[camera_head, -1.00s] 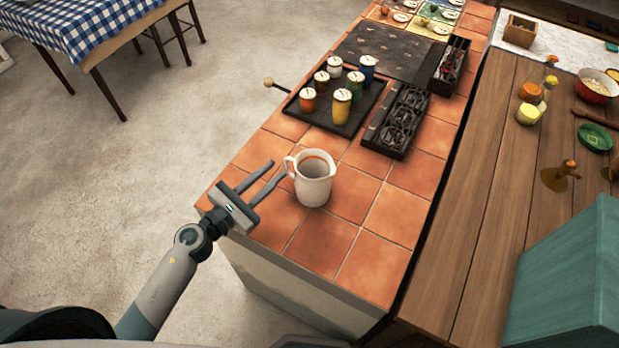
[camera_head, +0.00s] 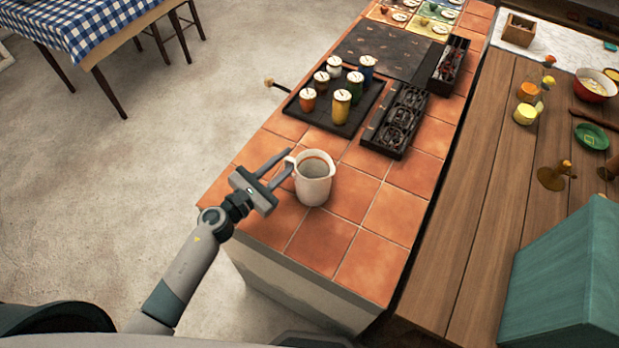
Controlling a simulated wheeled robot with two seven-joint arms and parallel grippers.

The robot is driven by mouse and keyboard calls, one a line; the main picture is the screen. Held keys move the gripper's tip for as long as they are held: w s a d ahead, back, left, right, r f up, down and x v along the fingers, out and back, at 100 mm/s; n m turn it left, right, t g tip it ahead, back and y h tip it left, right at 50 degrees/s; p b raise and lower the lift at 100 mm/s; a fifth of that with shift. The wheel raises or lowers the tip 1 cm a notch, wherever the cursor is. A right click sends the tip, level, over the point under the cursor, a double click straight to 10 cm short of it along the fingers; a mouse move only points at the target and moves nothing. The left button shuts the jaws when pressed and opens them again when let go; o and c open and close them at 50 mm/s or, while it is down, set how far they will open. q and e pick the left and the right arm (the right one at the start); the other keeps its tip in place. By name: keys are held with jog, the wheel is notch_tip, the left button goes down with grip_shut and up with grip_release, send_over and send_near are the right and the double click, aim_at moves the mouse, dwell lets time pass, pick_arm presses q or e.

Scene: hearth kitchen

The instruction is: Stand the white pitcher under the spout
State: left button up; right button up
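The white pitcher (camera_head: 315,184) stands upright on the orange tiled counter, near its left edge. Its handle (camera_head: 290,166) faces left, and its inside shows from above. My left gripper (camera_head: 289,160) comes in from the left at the handle with its two fingers apart. The fingertips reach to either side of the handle; whether they touch it I cannot tell. I cannot make out a spout to stand the pitcher under. My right gripper is not in view.
A dark tray (camera_head: 322,122) with several colored jars stands behind the pitcher, and a black divided box (camera_head: 399,130) is to its right. Tiles in front and right of the pitcher are bare. A teal box (camera_head: 570,285) stands on the wooden counter (camera_head: 480,215).

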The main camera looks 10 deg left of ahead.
pick_arm(q)
jog(key=shift+c, duration=0.6)
grip_shut()
jog(key=shift+r, duration=0.15)
jog(key=shift+r, duration=0.55)
jog(key=r+p, duration=0.2)
jog(key=r, duration=0.1)
jog(key=shift+s+d+r, duration=0.1)
jog(key=shift+s+r, duration=0.1)
jog(key=shift+r, duration=0.05)
jog(key=s+d+r+p, duration=0.4)
jog(key=s+r+p, duration=0.2)
jog(key=s, duration=0.4)
jog(key=shift+d, duration=0.35)
jog(key=shift+s+r, duration=0.1)
